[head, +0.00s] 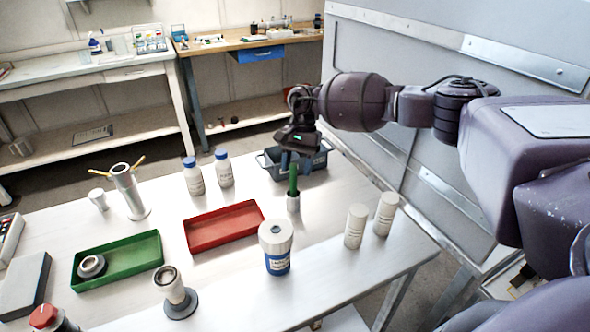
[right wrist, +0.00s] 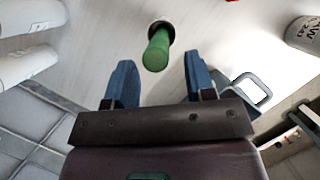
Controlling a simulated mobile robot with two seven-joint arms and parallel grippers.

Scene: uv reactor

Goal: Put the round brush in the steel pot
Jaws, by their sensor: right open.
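A green-handled tool, which I take for the round brush (head: 293,178), stands upright in a small pale holder (head: 293,203) on the white table. Its lower end is hidden in the holder. A tall steel pot (head: 131,197) on a round foot stands at the left, with thin wooden sticks leaning out of its top. My right gripper (head: 295,158) is open and empty just above the green handle. In the right wrist view, the green handle (right wrist: 157,50) shows ahead, between the lines of the two blue fingers and apart from both. My left gripper is out of view.
A red tray (head: 224,227) and a blue-labelled jar (head: 276,246) are near the holder. Two white bottles (head: 354,226) stand right of it. A dark basket (head: 314,172) is behind, with two blue-capped bottles (head: 223,169) to its left. A green tray (head: 117,261) lies before the pot.

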